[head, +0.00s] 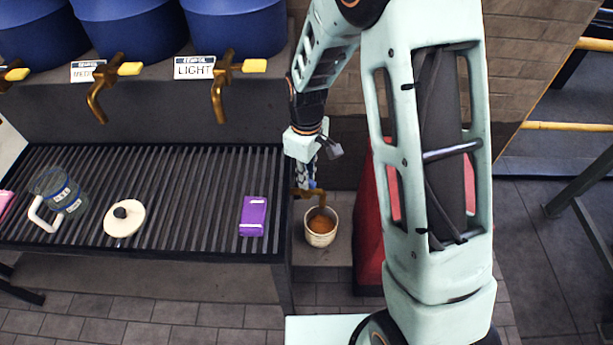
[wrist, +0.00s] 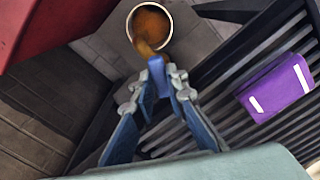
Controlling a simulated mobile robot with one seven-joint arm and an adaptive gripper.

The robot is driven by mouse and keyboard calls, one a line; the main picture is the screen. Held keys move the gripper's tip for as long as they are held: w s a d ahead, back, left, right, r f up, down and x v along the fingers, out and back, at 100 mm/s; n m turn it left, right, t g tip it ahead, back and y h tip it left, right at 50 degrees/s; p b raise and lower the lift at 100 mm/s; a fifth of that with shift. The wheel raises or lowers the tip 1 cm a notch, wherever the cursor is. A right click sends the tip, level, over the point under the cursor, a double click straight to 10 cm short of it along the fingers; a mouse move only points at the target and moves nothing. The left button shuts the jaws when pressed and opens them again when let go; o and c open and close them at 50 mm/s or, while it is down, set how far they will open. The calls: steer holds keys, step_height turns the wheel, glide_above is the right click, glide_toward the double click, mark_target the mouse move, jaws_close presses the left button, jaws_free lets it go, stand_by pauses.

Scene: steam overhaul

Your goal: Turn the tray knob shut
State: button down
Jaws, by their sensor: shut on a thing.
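The tray knob (wrist: 157,70) is a small blue handle on a brass tap (wrist: 146,48), seen in the wrist view. My gripper (wrist: 168,76) is shut on the knob, with one finger on each side of it. In the head view, my gripper (head: 308,172) is at the right end of the slatted drip tray (head: 180,185), and the brass spout (head: 316,192) shows just below it. The knob is mostly hidden there by the fingers. A pale bucket (head: 320,239) holding brown liquid stands under the spout.
A purple packet (head: 253,216), a white lid with a black knob (head: 125,218) and a glass jug (head: 60,193) are on the slats. Brass taps (head: 222,85) under blue barrels (head: 237,25) hang above. A red object (head: 370,225) stands right of the bucket.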

steer(key=m, duration=0.6)
steer(key=shift+m, duration=0.3)
steer(key=m, duration=0.5)
steer(key=shift+m, duration=0.4)
steer(key=c, duration=1.9)
jaws_free()
steer(key=shift+c, duration=0.2)
step_height(320, 180, up, 12)
